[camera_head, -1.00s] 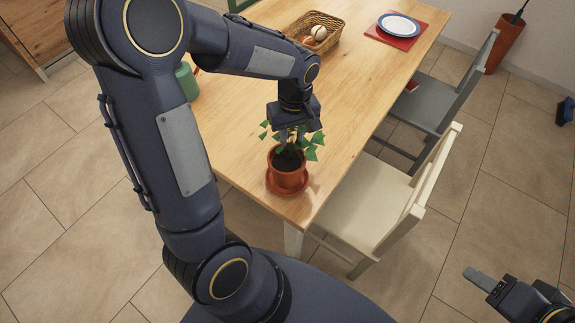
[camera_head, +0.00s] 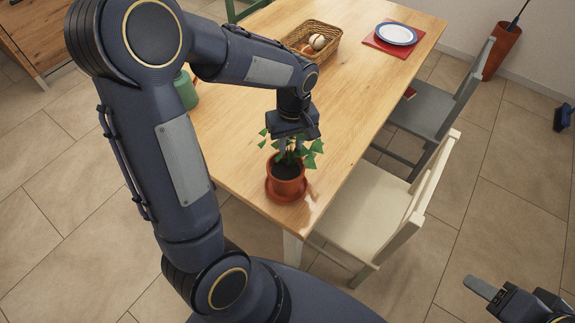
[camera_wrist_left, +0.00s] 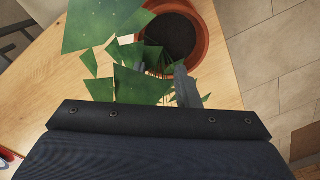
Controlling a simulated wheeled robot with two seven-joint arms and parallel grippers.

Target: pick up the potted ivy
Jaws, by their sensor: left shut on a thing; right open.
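The potted ivy is a terracotta pot (camera_head: 286,187) with dark soil and green leaves. It stands upright on a terracotta saucer (camera_head: 272,194) at the near corner of the wooden table. My left gripper (camera_head: 291,148) is above the pot, pointing down among the leaves, shut on the ivy's foliage or stem; leaves hide the exact grip. In the left wrist view the pot's rim (camera_wrist_left: 205,38) is beyond the fingers (camera_wrist_left: 165,82), with leaves around them. My right gripper (camera_head: 482,288) is open and empty at the lower right, over the floor, far from the plant.
The table (camera_head: 240,130) also bears a wicker basket (camera_head: 327,50) with round items, a plate (camera_head: 397,34) on a red mat and a green container (camera_head: 186,91). A cream chair (camera_head: 360,210) and a grey chair (camera_head: 425,105) stand along its right side. The tabletop between is clear.

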